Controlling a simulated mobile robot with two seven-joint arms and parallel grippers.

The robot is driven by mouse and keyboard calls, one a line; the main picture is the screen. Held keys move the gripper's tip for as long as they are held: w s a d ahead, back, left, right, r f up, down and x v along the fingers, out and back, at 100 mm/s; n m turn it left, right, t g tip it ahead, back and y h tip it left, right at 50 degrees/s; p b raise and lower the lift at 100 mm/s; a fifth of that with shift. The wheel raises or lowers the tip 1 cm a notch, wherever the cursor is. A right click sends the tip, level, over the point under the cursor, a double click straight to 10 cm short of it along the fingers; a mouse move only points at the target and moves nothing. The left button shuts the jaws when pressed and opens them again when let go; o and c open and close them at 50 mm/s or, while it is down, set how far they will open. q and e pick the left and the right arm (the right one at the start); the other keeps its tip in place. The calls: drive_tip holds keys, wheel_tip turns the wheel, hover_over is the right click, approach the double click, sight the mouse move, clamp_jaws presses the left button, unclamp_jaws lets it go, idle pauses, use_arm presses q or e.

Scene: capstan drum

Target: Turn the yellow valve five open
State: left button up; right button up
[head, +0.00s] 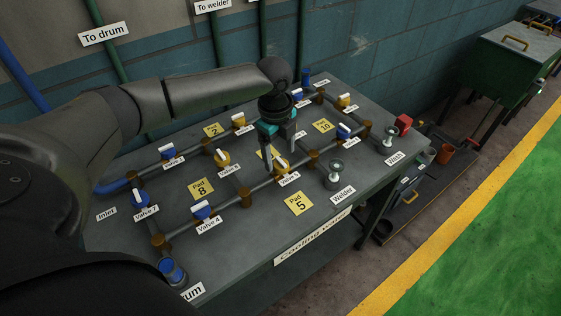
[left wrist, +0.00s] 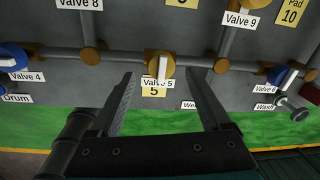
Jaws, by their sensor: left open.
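Yellow valve five shows in the left wrist view (left wrist: 152,71) as a round yellow knob with a white lever bar, on a grey pipe above its "Valve 5" label. The bar stands across the pipe there. In the head view valve five (head: 280,163) is partly hidden by my left gripper (head: 280,158). That gripper points down over the valve with its fingers apart. In the left wrist view its fingertips (left wrist: 160,76) lie to either side of the knob, with gaps on both sides; I cannot tell whether they reach its height. My right gripper is not in view.
Blue valve four (head: 201,210) and yellow valve eight (head: 222,158) sit nearby on the pipes. The welder outlet (head: 334,176) stands to the right on the grey bench (head: 245,240). A red box (head: 403,124) is at the bench's right end.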

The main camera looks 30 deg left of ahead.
sight(281, 161)
use_arm(q)
drive_tip(key=shift+w+f, duration=0.15)
drive_tip(key=shift+f, duration=1.4)
clamp_jaws()
